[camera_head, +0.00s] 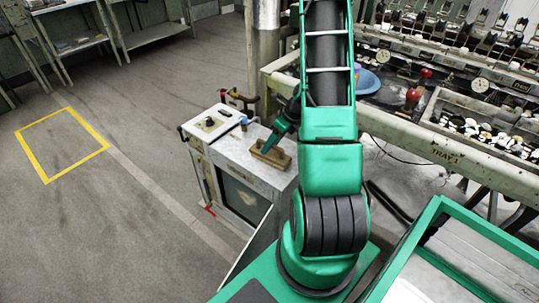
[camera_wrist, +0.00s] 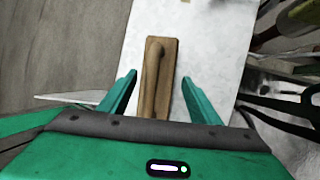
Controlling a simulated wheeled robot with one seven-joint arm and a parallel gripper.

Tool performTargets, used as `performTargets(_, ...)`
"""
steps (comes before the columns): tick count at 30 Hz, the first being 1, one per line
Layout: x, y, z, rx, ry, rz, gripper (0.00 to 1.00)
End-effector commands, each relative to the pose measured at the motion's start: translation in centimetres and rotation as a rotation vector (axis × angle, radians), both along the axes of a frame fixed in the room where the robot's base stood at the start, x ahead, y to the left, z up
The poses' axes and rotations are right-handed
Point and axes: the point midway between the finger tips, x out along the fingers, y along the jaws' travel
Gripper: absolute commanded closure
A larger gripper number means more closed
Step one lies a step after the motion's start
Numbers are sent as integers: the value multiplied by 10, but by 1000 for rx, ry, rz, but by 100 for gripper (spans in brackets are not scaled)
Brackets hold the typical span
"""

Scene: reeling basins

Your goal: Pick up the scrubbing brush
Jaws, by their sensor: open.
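The scrubbing brush (camera_head: 270,153) is a brown wooden block with a raised handle. It lies on the pale top of a small cabinet (camera_head: 238,148) beside the reeling bench. In the wrist view the brush (camera_wrist: 158,75) runs lengthwise up the picture, and its near end lies between my two fingers. My gripper (camera_wrist: 160,88) is open, one green finger on each side of the brush, with a gap on both sides. In the head view my gripper (camera_head: 265,147) is at the brush, partly hidden by my arm. I cannot tell the remaining height between fingers and brush.
A control box (camera_head: 212,122) with a dark knob and a small blue item (camera_head: 243,122) stand at the cabinet's back left. The reeling bench (camera_head: 440,150), with red knobs and a tray of white cocoons (camera_head: 485,125), is to the right. Open floor (camera_head: 110,220) lies left.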

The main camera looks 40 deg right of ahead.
Motion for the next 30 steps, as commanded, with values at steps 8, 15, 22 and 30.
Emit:
performTargets(8, 14, 13, -33, 1, 2, 2, 43)
performTargets(15, 16, 14, -36, 0, 0, 1, 43)
performTargets(22, 16, 14, -36, -1, 1, 1, 80)
performTargets(30, 16, 14, -35, 0, 0, 1, 80)
